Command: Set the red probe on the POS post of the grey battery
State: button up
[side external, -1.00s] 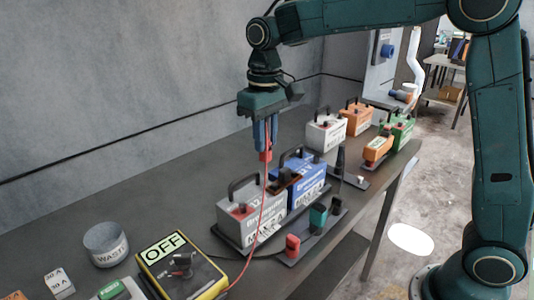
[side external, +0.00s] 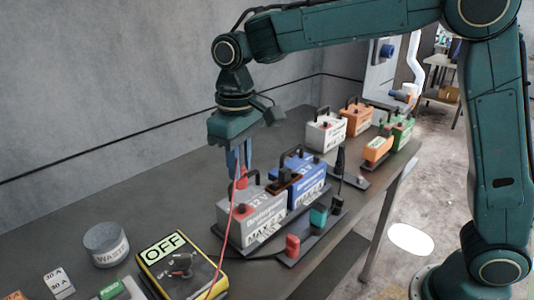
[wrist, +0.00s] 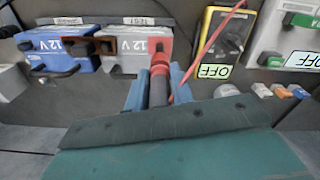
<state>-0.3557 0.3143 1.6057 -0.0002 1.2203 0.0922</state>
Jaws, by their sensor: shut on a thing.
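The grey battery (side external: 250,222) stands on a dark tray on the bench, left of the blue battery. It also shows in the wrist view (wrist: 122,64), upside down. My gripper (side external: 238,168) is shut on the red probe (side external: 241,183), just above the grey battery's left end. In the wrist view the probe (wrist: 160,66) points at the red patch (wrist: 157,45) on the battery's end. A red lead (side external: 231,235) hangs from the probe.
The blue battery (side external: 306,172) stands close on the right, with a dark-and-orange piece (side external: 285,181) between the two. A yellow-edged meter marked OFF (side external: 178,265) lies at the front left. A WASTE tub (side external: 105,245) is further left.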

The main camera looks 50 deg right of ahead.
aim_at(242, 205)
jog(key=shift+f, duration=0.15)
jog(key=shift+f, duration=1.85)
jog(key=shift+f, duration=1.35)
dwell(0.7)
jog(key=o, duration=1.1)
jog(key=shift+c, duration=0.2)
notch_tip(242, 205, up, 14)
jog(key=shift+f, duration=0.1)
dwell(0.4)
